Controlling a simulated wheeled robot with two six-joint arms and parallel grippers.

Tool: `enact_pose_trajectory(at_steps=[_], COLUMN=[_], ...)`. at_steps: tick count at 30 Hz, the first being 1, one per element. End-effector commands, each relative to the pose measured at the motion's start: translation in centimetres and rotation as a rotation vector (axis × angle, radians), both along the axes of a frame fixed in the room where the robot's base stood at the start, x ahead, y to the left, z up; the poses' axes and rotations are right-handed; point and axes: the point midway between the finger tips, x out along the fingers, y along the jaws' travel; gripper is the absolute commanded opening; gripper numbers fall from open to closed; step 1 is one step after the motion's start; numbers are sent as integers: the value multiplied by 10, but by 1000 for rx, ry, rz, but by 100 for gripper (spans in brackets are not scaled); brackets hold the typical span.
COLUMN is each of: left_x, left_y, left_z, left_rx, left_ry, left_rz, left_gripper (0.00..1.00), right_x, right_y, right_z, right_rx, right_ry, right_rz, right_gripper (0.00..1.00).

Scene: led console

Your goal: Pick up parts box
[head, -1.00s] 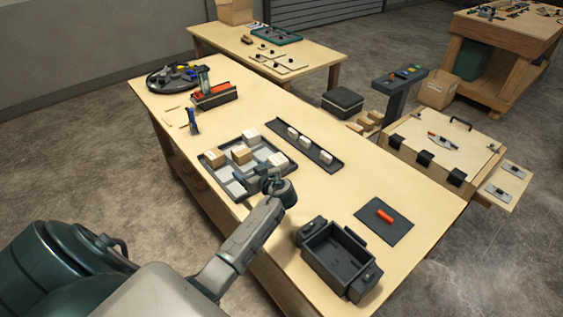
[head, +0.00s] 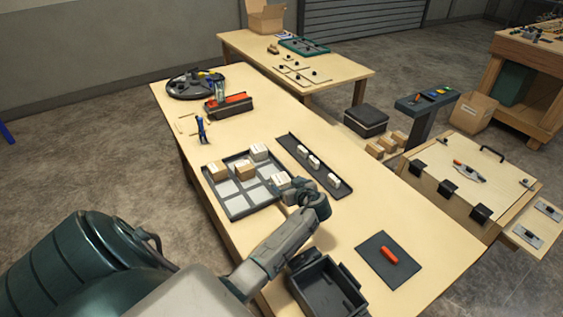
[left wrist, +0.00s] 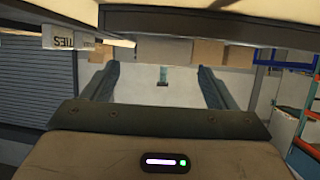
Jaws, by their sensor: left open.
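Small boxes, white (head: 259,151) and tan (head: 244,171), sit in the dark compartment tray (head: 240,212) on the long wooden table; I cannot tell which is the parts box. My left gripper (head: 296,190) is by the tray's right corner, close to a white box (head: 281,180) and partly covering that corner. In the left wrist view my left gripper (left wrist: 157,85) has its two fingers wide apart with nothing between them. A box with printed letters (left wrist: 68,39) shows at upper left there. My right gripper is not in view.
An open dark bin (head: 325,290) stands at the near edge, partly behind my left arm. A narrow rack with white pieces (head: 314,163) lies beyond the tray. A dark mat (head: 381,259) holds an orange piece (head: 389,255). Bare tabletop lies between rack and mat.

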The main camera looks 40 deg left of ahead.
Motion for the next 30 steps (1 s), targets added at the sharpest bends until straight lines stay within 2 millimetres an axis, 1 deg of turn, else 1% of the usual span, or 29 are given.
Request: enact_pose_trajectory(at_steps=[3, 6, 10, 11, 13, 16, 22, 23, 24, 29, 30], left_x=[2, 4, 8, 10, 13, 15, 15, 15, 15, 15, 15], left_y=[7, 18, 39, 42, 48, 53, 53, 53, 53, 53, 53], left_z=[-3, -4, -8, -13, -17, -18, -17, -17, -17, -17, -17], left_rx=[-1, 1, 2, 0, -1, 0, -1, -1, -1, -1, -1], left_ry=[1, 2, 2, 1, 1, 0, 0, 0, 0, 0, 0], left_rz=[1, 1, 2, 2, 1, 0, 0, 0, 0, 0, 0], left_gripper=[80, 80, 80, 80, 80, 80, 80, 78, 70, 39, 31], right_x=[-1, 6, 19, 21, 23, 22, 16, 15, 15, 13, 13], right_y=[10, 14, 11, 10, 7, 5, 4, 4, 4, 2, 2], right_z=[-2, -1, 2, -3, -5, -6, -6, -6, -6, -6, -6], right_rx=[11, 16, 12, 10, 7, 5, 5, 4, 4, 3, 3], right_ry=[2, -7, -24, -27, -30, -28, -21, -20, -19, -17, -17], right_rz=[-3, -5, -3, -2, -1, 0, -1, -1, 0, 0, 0], right_gripper=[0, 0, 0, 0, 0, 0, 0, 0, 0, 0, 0])
